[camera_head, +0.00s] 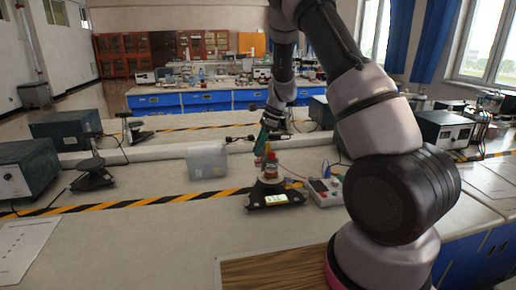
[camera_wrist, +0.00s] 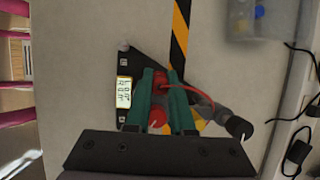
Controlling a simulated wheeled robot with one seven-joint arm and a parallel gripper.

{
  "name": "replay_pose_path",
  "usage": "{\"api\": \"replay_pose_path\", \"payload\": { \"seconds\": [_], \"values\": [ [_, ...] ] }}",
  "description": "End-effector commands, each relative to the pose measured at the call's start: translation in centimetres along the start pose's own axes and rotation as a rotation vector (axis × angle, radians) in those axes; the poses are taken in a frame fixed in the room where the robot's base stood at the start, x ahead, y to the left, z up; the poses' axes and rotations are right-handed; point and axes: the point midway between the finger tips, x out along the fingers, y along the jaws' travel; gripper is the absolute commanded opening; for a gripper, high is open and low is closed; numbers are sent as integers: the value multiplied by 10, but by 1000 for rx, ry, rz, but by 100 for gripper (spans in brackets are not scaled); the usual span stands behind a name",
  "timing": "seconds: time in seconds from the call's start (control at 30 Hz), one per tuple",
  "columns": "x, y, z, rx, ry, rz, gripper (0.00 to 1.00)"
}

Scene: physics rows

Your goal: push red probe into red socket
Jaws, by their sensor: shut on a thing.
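My gripper (camera_wrist: 161,76) has teal fingers, shut on the red probe (camera_wrist: 160,83), from which a thin red lead curves to the right in the wrist view. In the head view the gripper (camera_head: 262,152) points down just above a small black instrument (camera_head: 274,200) with a lit display; it also shows in the wrist view (camera_wrist: 124,90). A red round part (camera_wrist: 156,118) shows between the fingers, nearer the palm. A red part (camera_head: 270,170) sits on top of the instrument in the head view. I cannot tell which red part is the socket, or whether the probe touches it.
A pale meter box (camera_head: 325,192) with coloured parts and leads stands right of the instrument. A clear plastic bin (camera_head: 207,161) stands behind left. Dark boxes (camera_head: 28,168) stand far left. A wooden board (camera_head: 275,272) lies in front. The bench left of the instrument is mostly clear.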

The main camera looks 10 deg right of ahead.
Motion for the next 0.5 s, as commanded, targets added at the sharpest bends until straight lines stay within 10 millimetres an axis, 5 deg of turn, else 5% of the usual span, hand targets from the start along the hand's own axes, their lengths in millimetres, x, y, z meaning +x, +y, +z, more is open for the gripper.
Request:
{"api": "replay_pose_path", "payload": {
  "seconds": [0.5],
  "values": [
    [3, 0, -1, 0, 0, -1, 0]
  ]
}}
